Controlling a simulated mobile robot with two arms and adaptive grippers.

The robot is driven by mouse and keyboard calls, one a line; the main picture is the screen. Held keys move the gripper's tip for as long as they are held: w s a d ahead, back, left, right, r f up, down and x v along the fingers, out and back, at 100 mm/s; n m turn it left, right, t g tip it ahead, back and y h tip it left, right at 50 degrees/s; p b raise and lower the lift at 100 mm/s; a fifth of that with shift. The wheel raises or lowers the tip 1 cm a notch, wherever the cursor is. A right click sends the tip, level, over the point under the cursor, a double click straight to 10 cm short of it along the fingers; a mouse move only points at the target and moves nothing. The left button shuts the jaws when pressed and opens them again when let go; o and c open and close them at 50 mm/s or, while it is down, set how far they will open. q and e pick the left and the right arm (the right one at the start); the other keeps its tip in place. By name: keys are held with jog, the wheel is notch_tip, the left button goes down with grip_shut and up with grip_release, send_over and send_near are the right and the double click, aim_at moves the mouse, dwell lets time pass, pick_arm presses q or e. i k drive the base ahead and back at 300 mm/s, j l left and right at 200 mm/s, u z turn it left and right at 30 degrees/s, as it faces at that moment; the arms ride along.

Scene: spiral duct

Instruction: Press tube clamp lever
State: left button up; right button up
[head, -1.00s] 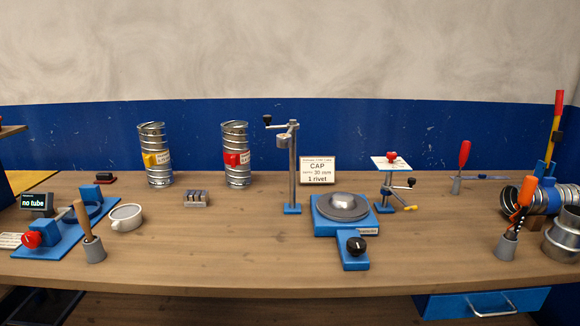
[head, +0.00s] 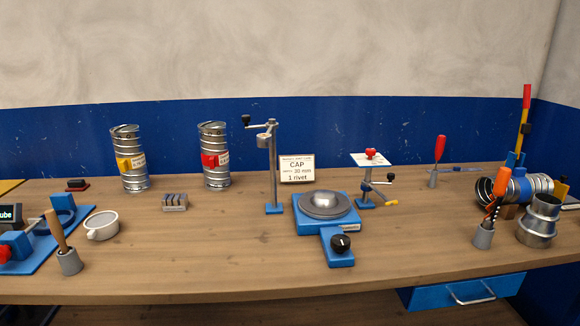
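The tube clamp stands at the far right of the bench in the head view. Its lever (head: 525,110) is a tall yellow bar with a red end and stands nearly upright. Its blue clamp part (head: 514,160) is low behind a horizontal spiral metal tube (head: 518,187), which has a blue band around it. I cannot tell whether the clamp touches the tube. Tools in a cup and a metal fitting partly hide the tube. Neither of my grippers shows in the head view.
A grey cup (head: 483,236) with an orange-handled tool and a stepped metal fitting (head: 540,220) stand in front of the tube. A red-handled tool (head: 439,150) stands left of it. A blue turntable (head: 325,225) sits mid-bench. The front bench between turntable and cup is clear.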

aim_at(524, 128)
jog(key=z, duration=1.55)
